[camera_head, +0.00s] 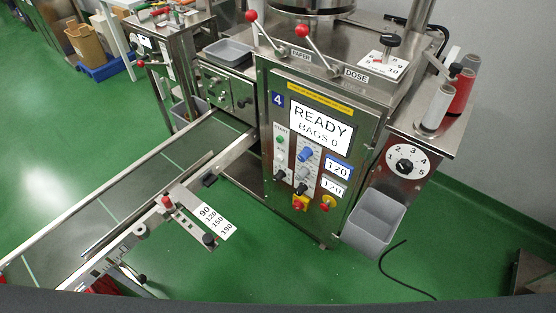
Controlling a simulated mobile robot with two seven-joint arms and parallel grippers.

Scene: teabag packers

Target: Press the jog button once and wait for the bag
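The packing machine's front panel (314,165) faces me, marked with a blue 4. Its display (320,125) reads READY, BAGS 0. A green button (280,139) sits under START. The small labels are too small for me to tell which is the jog button. The conveyor belt (165,165) at the left shows no bag. Neither of my grippers is in view.
Red-knobbed levers marked PAPER (302,54) and DOSE (355,76) stand on top. A grey bin (374,222) hangs at the right below a numbered dial (404,165). A scale plate (215,220) juts out beside the conveyor. A black cable (402,282) lies on the green floor.

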